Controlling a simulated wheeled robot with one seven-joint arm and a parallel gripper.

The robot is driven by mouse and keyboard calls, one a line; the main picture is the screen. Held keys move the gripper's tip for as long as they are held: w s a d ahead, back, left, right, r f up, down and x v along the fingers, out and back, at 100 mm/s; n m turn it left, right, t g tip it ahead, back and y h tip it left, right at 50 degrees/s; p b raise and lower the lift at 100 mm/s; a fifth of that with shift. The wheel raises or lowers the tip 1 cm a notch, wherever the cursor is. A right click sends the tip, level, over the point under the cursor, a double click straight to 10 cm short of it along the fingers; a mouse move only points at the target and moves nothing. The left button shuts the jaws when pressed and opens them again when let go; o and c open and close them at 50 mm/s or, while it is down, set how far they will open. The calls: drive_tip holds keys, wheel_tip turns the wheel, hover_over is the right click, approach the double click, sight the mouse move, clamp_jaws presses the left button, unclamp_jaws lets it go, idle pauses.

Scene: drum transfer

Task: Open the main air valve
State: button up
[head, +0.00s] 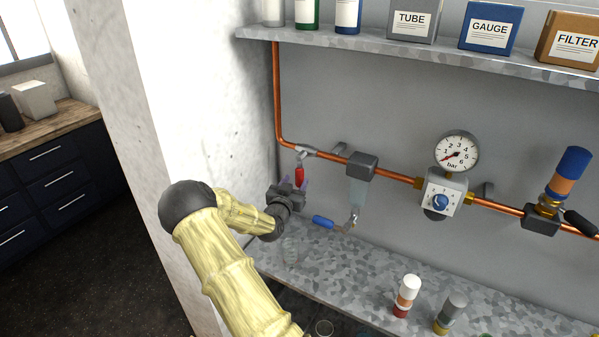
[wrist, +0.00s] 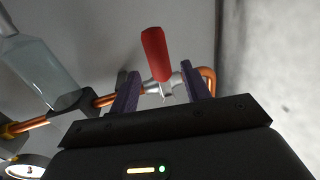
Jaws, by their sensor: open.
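The main air valve has a red lever handle (head: 299,176) that hangs down from its metal body (head: 304,153), across the copper pipe's run. In the wrist view the red handle (wrist: 154,53) stands between the purple fingers of my gripper (wrist: 160,70), and the valve body (wrist: 165,88) shows beyond them. My gripper (head: 290,185) is open just below and in front of the valve. Gaps show on both sides of the handle, so the fingers do not hold it. Whether either finger touches it, I cannot tell.
Right of the valve are a filter bowl (head: 357,192), a blue-handled drain (head: 323,221), a pressure gauge (head: 457,151) with its needle near the low end, and a regulator knob (head: 440,202). A shelf (head: 400,47) is above, a speckled counter (head: 350,268) below, a white wall left.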

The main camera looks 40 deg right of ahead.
sight(299, 177)
drive_tip(key=p+x, duration=0.1)
drive_tip(key=x, duration=0.4)
drive_tip(key=shift+w, duration=0.1)
drive_tip(key=shift+a, duration=0.1)
clamp_jaws()
